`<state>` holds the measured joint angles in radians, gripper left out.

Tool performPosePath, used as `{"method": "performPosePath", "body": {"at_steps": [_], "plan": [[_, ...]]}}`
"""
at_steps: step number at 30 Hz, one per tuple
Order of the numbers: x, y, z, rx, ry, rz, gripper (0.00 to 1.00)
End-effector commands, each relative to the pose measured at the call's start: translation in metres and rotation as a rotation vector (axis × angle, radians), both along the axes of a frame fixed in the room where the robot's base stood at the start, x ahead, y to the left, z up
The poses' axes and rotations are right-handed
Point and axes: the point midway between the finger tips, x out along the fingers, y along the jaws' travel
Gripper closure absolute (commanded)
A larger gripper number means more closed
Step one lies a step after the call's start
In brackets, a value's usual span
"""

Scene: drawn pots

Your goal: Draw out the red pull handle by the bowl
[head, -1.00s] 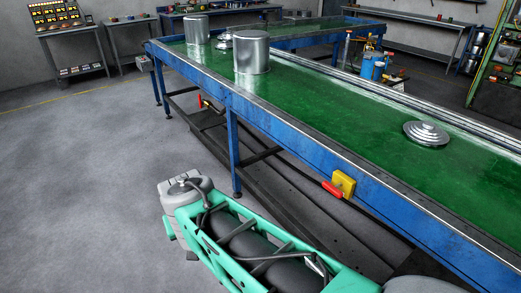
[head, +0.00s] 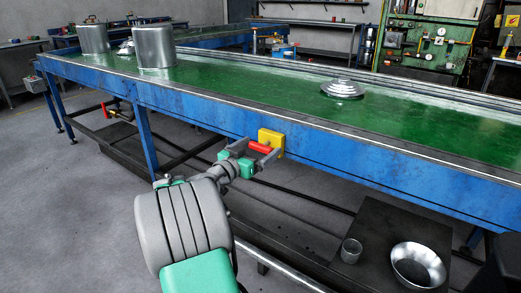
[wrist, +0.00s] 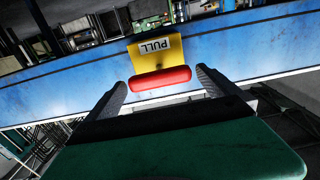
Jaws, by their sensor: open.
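The red pull handle (head: 259,148) sits on a yellow bracket (head: 272,140) on the blue side of the conveyor bench. In the wrist view the red handle (wrist: 160,79) hangs below the yellow bracket (wrist: 157,50), which is marked PULL. My gripper (head: 256,153) is open at the handle. In the wrist view its fingers (wrist: 161,84) stand on either side of the handle's ends, with a gap at each side. The metal bowl (head: 418,265) rests on a dark low shelf, to the right of the handle and lower. Another red handle (head: 108,108) shows further left along the bench.
The bench's green top (head: 240,88) carries tall metal pots (head: 155,46) and a stepped lid (head: 342,89). A grey cup (head: 351,250) stands by the bowl on the shelf (head: 385,222). Open floor (head: 60,190) lies to the left.

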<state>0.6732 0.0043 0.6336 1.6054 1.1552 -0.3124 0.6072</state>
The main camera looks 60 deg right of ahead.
Motion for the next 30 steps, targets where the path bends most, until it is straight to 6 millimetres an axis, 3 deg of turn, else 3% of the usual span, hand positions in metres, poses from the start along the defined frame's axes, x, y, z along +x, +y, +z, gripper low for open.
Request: {"method": "performPosePath", "body": {"at_steps": [3, 11, 30], "plan": [[-0.0021, -0.0108, -0.0005, 0.0, 0.001, 0.0, 0.0], [-0.0016, -0.0122, -0.0002, 0.001, 0.001, 0.002, 0.01], [-0.0016, -0.0119, -0.0003, 0.001, 0.001, 0.001, 0.53]]}}
